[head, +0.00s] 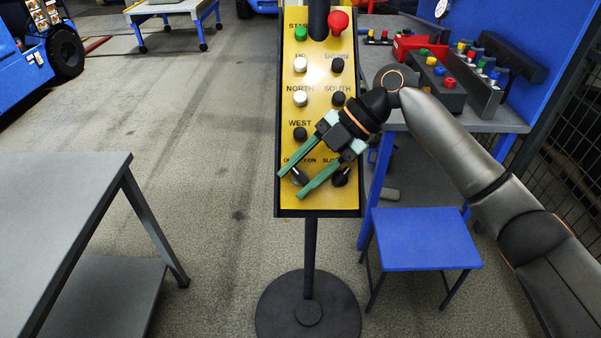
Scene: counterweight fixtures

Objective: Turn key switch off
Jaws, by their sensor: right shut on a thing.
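A yellow control panel (319,80) stands upright on a black post. My right gripper (292,186) reaches across the panel's lower half from the right, its green fingers pointing down and left. It is shut on the key switch (298,177), a dark round knob at the panel's lower left. The fingers partly cover the switch and the label above it, so its setting cannot be read. A second dark knob (340,178) sits at the lower right, partly behind the gripper. My left gripper is not in view.
The panel also has a green button (301,33), a red mushroom button (338,21) and several white and black buttons. A grey table (65,200) stands at left, a blue stool (425,240) at lower right. A workbench with button boxes (440,88) is behind. Open floor lies left of the panel.

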